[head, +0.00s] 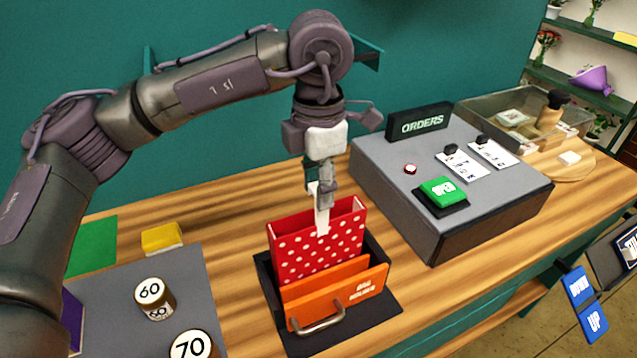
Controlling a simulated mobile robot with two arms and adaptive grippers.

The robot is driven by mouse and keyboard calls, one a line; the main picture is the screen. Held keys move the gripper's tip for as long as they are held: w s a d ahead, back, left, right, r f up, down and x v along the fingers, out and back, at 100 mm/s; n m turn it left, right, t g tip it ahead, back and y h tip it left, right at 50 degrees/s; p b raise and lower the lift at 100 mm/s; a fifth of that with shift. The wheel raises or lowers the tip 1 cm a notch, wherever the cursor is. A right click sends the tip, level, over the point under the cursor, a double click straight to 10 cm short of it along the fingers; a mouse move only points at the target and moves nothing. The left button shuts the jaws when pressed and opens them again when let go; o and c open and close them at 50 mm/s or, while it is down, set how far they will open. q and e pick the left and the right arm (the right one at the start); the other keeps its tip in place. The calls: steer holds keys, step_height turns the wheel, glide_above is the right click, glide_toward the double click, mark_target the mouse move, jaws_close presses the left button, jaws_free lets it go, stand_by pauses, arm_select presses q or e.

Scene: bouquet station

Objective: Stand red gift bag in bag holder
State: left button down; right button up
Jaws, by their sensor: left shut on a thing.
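The red gift bag (312,246) with white dots stands upright, its lower part hidden behind the orange front panel of the bag holder. The bag holder (388,306) has a black base and a grey handle, and sits on the wooden counter. My left gripper (322,212) points down from above and is shut on the top edge of the bag. I cannot tell whether the bag's bottom touches the holder's base. My right gripper is not in view.
A grey console (395,195) with a green button (439,190) and an ORDERS sign (421,121) stands right of the holder. Weights marked 60 (154,297) and 70 (193,346) stand on a grey mat (190,265) at left. A clear bin (480,112) is at back right.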

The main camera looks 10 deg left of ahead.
arm_select(q)
steer(key=c, duration=0.7)
jaws_free()
steer(key=shift+o, duration=0.2)
step_height(320, 180, up, 12)
steer(key=shift+r, duration=0.1)
